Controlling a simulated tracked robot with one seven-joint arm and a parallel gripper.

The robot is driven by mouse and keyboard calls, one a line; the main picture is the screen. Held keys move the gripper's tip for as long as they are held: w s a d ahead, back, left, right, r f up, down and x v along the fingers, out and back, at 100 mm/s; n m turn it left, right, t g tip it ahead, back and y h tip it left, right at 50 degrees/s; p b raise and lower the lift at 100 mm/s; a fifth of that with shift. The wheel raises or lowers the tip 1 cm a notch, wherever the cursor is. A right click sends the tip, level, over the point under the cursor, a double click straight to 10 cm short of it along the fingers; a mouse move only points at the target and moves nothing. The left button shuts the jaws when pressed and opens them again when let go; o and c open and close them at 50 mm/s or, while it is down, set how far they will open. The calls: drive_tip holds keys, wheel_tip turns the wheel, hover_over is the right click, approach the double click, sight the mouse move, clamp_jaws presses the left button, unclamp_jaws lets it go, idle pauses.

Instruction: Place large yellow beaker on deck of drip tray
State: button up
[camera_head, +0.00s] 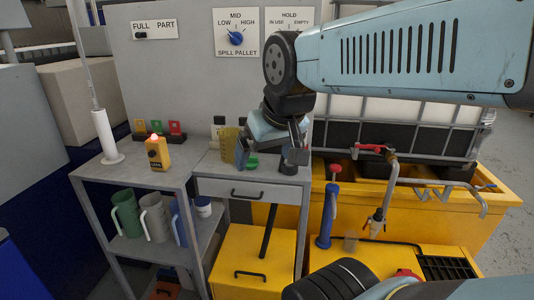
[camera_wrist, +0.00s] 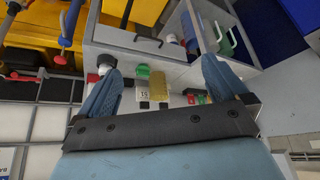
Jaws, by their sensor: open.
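A yellow, ribbed vessel that looks like the large yellow beaker (camera_head: 229,145) stands on the grey counter top, partly hidden behind my gripper. In the wrist view the yellow beaker (camera_wrist: 158,83) lies between the two spread fingers, apart from both. My gripper (camera_head: 270,154) is open and empty above the counter; it also shows in the wrist view (camera_wrist: 160,66). What looks like the drip tray (camera_head: 405,262) is a yellow unit with a black grated part, low at the right below the tap.
A green-capped item (camera_head: 251,161) and a dark-and-white pot (camera_head: 289,167) stand close to the gripper. An orange device (camera_head: 157,153) is on the left shelf, jugs (camera_head: 126,212) below. A blue-handled tool (camera_head: 326,215), a tap (camera_head: 378,215) and my arm crowd the right side.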

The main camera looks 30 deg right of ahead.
drive_tip(key=w+d+f+n+g+h, duration=0.4)
drive_tip(key=w+d+f+n+h, duration=0.1)
drive_tip(key=d+f+n+h, duration=0.15)
drive_tip(key=n+t+h, duration=0.6)
drive_tip(key=n+t, duration=0.6)
drive_tip(key=n, duration=0.9)
approach(224, 143)
drive_tip(key=shift+y, duration=0.25)
drive_tip(key=x, duration=0.7)
drive_tip(key=shift+w+d+r, duration=0.1)
drive_tip(key=shift+d, duration=0.25)
drive_tip(key=shift+x, duration=2.75)
drive_tip(key=shift+d+f, duration=0.15)
drive_tip(key=shift+f, duration=0.05)
drive_tip(key=c, duration=0.9)
